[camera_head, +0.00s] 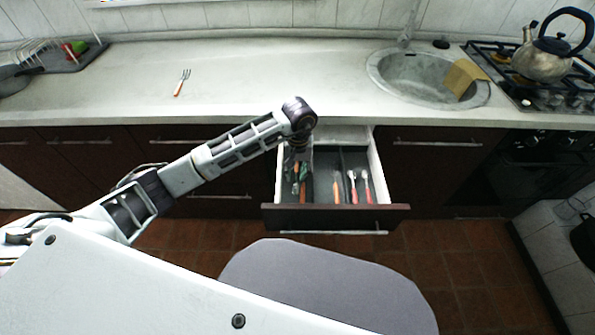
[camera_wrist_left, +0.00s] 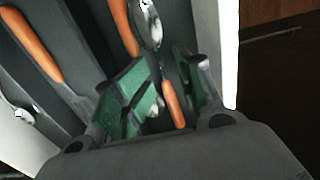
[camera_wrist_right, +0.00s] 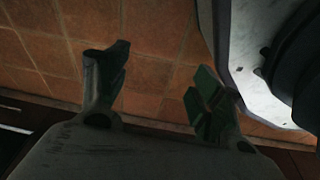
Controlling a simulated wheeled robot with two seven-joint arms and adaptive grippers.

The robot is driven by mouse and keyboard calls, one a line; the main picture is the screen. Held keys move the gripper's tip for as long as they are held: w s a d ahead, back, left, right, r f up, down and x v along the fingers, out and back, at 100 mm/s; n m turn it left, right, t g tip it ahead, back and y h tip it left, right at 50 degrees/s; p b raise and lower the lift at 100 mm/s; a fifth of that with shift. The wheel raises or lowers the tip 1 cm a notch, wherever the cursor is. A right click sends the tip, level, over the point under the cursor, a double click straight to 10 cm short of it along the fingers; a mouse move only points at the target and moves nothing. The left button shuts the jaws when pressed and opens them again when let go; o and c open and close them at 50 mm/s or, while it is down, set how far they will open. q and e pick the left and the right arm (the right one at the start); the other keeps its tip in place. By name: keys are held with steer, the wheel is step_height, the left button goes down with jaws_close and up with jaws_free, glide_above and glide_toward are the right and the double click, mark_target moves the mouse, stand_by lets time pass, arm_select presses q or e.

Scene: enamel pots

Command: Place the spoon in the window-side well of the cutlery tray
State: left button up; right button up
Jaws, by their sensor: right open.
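The cutlery tray (camera_head: 323,160) sits in the open drawer. My left gripper (camera_head: 299,172) is down over its left well. In the left wrist view, the spoon (camera_wrist_left: 150,25), with a shiny bowl and orange handle, lies in that well. Its handle passes between the green fingers of my left gripper (camera_wrist_left: 164,92), which stand apart with gaps beside the handle. Another orange handle (camera_wrist_left: 122,28) lies beside the spoon's bowl. My right gripper (camera_wrist_right: 155,80) is open and empty above the tiled floor. It is not seen in the head view.
Other orange- and red-handled cutlery (camera_head: 353,187) lies in the tray's wells to the right. A fork (camera_head: 182,82) lies on the counter (camera_head: 260,80). A sink (camera_head: 425,75) and a stove with a kettle (camera_head: 545,58) are at the right. The drawer front (camera_head: 335,215) juts out.

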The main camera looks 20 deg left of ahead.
arm_select(q)
step_height(320, 180, up, 12)
steer(key=shift+d+f+p, duration=0.15)
steer(key=shift+p, duration=0.15)
arm_select(e)
steer(key=shift+s+d+f, duration=0.45)
steer(key=shift+s+f, duration=0.15)
steer(key=shift+f, duration=0.15)
arm_select(q)
steer(key=shift+w, duration=0.1)
arm_select(e)
steer(key=shift+s, duration=0.3)
